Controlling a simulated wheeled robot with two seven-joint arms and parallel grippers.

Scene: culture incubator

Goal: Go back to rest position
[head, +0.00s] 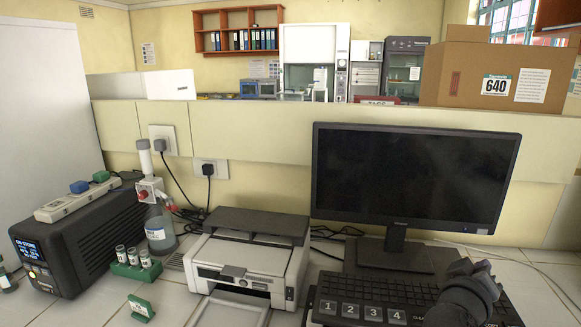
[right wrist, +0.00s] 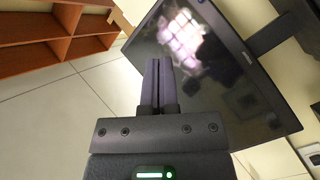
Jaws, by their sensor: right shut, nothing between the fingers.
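My right arm (head: 466,292) shows as a dark shape at the lower right of the head view, in front of the keyboard and below the monitor. In the right wrist view my right gripper (right wrist: 158,62) has its two dark fingers together with nothing between them. The monitor (right wrist: 212,70) is behind and to the right of the fingers in that view. My left gripper is in neither view.
The monitor (head: 410,175) and keyboard (head: 385,290) stand at the right of the bench. A printer (head: 250,262), green vial rack (head: 137,268), bottle (head: 160,232) and dark box with a lit screen (head: 80,240) stand left. A low partition (head: 262,130) runs behind.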

